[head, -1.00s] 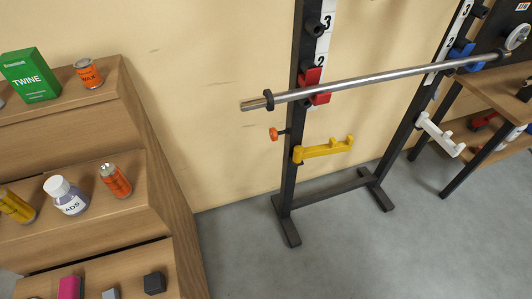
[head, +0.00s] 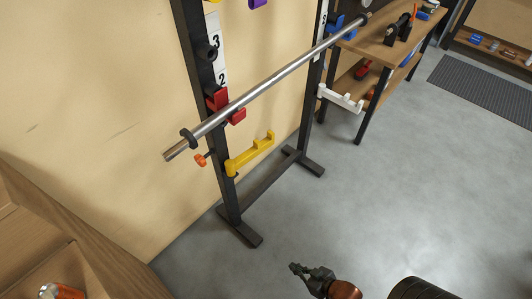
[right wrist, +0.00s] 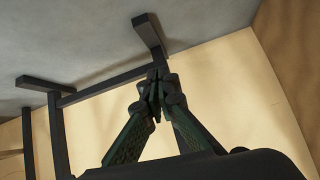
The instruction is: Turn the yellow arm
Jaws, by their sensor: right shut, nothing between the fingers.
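The yellow arm (head: 250,153) is mounted low on the near black upright of the squat rack, below the red hook (head: 226,106). It sticks out to the right with upturned ends. An orange knob (head: 201,159) sits on the left side of the upright by it. My right gripper (head: 297,268) is at the bottom of the head view, well apart from the yellow arm. It also shows in the right wrist view (right wrist: 156,84), shut and empty, against the rack's dark legs. The yellow arm is not visible there. My left gripper is not in view.
A steel bar (head: 270,86) rests across the rack above the yellow arm. A white arm (head: 340,98) is on the far upright. A rack foot (head: 240,234) lies on the floor. Wooden shelves (head: 85,240) stand at left, a wooden table (head: 385,45) behind right. Grey floor is clear between.

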